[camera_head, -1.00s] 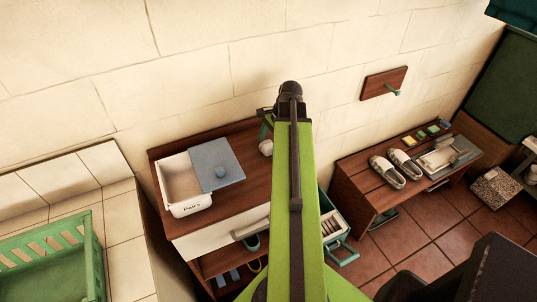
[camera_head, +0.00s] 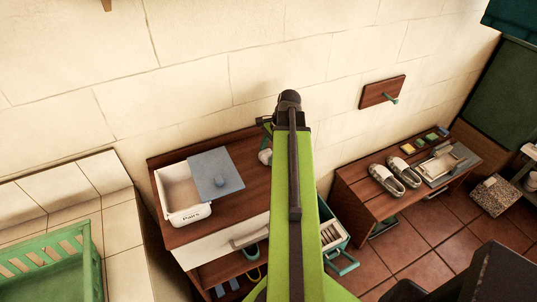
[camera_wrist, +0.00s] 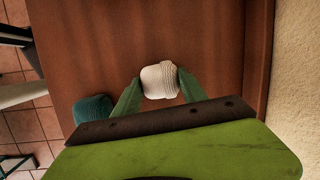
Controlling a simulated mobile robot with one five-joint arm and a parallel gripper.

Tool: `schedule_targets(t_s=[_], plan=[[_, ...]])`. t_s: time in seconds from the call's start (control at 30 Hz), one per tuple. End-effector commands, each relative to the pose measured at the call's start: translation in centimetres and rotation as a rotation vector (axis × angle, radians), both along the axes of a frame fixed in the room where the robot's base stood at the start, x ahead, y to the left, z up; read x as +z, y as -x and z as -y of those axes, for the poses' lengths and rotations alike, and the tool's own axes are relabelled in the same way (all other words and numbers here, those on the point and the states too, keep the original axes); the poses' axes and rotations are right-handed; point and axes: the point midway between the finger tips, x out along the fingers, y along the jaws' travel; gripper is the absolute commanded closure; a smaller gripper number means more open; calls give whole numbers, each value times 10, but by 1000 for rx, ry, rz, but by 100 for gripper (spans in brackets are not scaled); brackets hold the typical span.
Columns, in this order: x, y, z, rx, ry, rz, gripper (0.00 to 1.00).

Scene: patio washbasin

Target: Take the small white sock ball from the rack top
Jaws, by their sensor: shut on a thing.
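The small white sock ball (camera_wrist: 160,81) sits between the two green fingers of my gripper (camera_wrist: 157,88) in the wrist view. The fingers touch it on both sides, and my gripper is shut on it. In the head view the sock ball (camera_head: 265,156) shows as a pale lump beside my arm, over the wooden rack top (camera_head: 240,180). My arm hides most of my gripper there. I cannot tell whether the ball still touches the wood.
A white bin marked "Pairs" (camera_head: 188,215) stands on the rack's left, with a blue-grey lid (camera_head: 213,165) partly over it. A teal rounded thing (camera_wrist: 93,107) lies near my gripper. A bench with shoes (camera_head: 387,180) stands at the right.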

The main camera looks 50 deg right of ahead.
Motion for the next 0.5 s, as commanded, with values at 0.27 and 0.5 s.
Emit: schedule_targets(t_s=[0.27, 0.5], plan=[[40, 0, 0, 0, 0, 0, 90], [74, 38, 29, -5, 0, 1, 90]])
